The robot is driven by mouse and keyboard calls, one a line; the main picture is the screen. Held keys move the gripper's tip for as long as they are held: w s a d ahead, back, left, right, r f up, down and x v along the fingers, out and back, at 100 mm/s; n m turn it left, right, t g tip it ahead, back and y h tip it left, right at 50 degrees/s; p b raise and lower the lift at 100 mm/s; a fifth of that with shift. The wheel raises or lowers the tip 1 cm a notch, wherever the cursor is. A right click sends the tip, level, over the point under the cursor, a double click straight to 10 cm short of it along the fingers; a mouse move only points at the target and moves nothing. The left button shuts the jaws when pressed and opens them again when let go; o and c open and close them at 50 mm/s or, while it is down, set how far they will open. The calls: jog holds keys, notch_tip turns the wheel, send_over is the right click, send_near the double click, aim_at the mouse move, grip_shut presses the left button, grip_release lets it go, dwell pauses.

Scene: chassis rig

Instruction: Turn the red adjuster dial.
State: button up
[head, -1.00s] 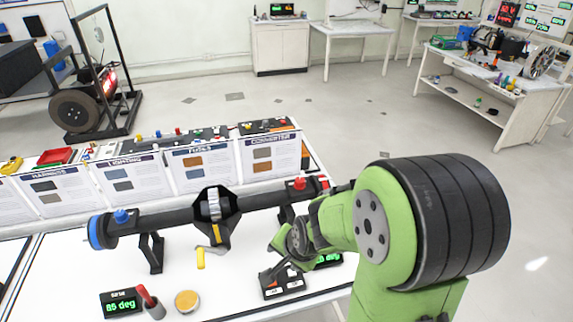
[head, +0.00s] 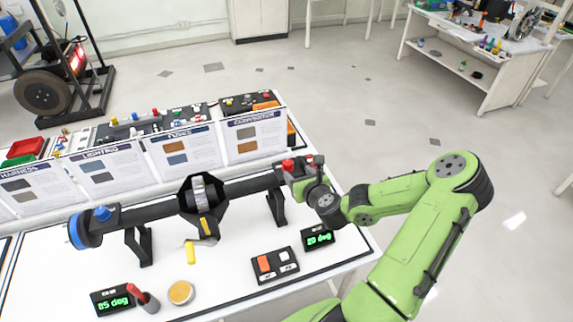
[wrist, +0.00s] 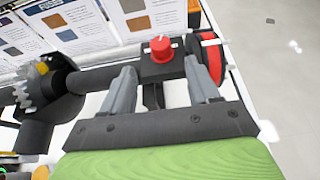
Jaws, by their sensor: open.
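The red adjuster dial (wrist: 161,48) is a small upright knob on a dark block near the right end of the dark axle tube (wrist: 105,76). It also shows in the head view (head: 288,165), partly crowded by my gripper (head: 300,176). In the wrist view my gripper (wrist: 161,68) is open, with one grey finger on each side of the dial's block. The dial stands between and just beyond the fingertips. I cannot tell whether either finger touches. A red-rimmed disc (wrist: 207,60) sits at the tube's right end, close to the right finger.
A blue dial (head: 102,213) sits at the axle's left end. Green displays stand at the front left (head: 117,299) and right (head: 318,237); the left reads 85 deg. A switch box (head: 275,265), a yellow disc (head: 181,292) and upright panels (head: 187,146) are nearby.

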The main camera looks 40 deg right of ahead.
aim_at(288, 162)
jog(key=x, duration=1)
jog(key=shift+w+d, duration=0.15)
jog(key=shift+w, duration=0.3)
jog(key=shift+r, duration=0.1)
jog(key=shift+c, duration=0.3)
jog(key=c, duration=0.9)
